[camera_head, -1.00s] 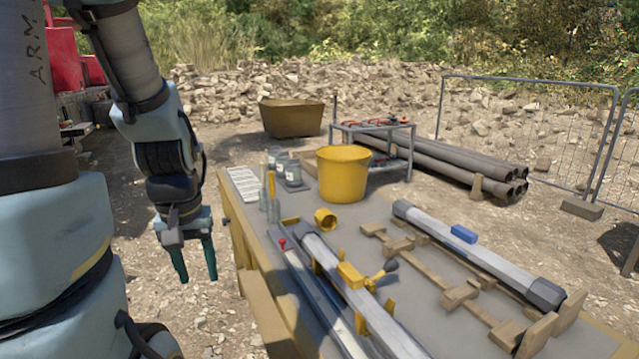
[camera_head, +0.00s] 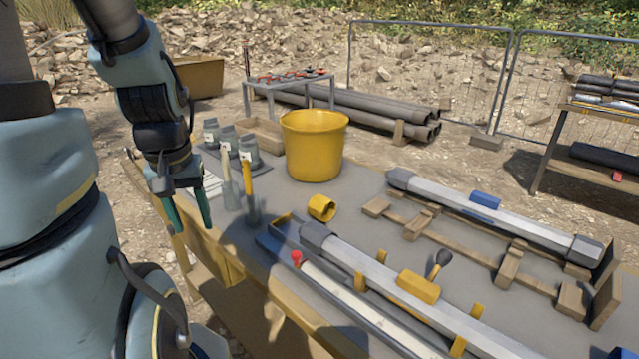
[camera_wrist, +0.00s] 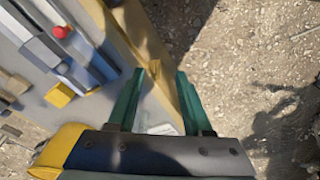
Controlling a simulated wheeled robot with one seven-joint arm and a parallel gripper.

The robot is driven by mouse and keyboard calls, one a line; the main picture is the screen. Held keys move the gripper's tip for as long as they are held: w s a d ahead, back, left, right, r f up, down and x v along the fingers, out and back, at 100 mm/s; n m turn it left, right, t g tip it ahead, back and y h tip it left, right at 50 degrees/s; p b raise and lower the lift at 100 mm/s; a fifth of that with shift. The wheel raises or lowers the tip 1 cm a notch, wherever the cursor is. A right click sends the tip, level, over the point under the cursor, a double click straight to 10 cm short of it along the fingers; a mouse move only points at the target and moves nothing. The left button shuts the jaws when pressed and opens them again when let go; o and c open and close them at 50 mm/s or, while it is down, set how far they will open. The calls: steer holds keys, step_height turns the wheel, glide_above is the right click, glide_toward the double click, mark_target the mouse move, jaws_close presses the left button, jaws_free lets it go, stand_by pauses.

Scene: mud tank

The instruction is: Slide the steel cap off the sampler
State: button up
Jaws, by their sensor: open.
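Two long grey tubes that look like samplers lie on the table. The near tube (camera_head: 375,272) has a dark grey end cap (camera_head: 316,235) and a yellow block with a black-knobbed lever. The far tube (camera_head: 525,222) lies by wooden supports, with a blue block on it and dark caps at its left end (camera_head: 401,179) and right end (camera_head: 586,248). I cannot tell which cap is the steel one. My gripper (camera_head: 192,228) is open and empty, left of both tubes at the table's edge. In the wrist view, its green fingers (camera_wrist: 160,73) point past that edge.
Pipes and a fence stand behind.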

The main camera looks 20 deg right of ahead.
steer(key=shift+w, duration=0.1)
steer(key=shift+o, duration=0.3)
steer(key=shift+o, duration=0.7)
steer(key=shift+d, duration=0.1)
steer(key=o, duration=0.6)
steer(key=w+d+n+g+p, duration=0.1)
steer(key=d+n, duration=0.2)
steer(key=d, duration=0.7)
steer(key=shift+w+d+g, duration=0.15)
steer(key=shift+d+g, duration=0.1)
steer(key=shift+g, duration=0.05)
steer(key=r+n+p, duration=0.2)
steer(key=n, duration=0.2)
glide_above(328, 234)
steer(key=shift+f, duration=0.2)
step_height(328, 234, down, 11)
steer(key=shift+r+b, duration=0.1)
steer(key=shift+b, duration=0.45)
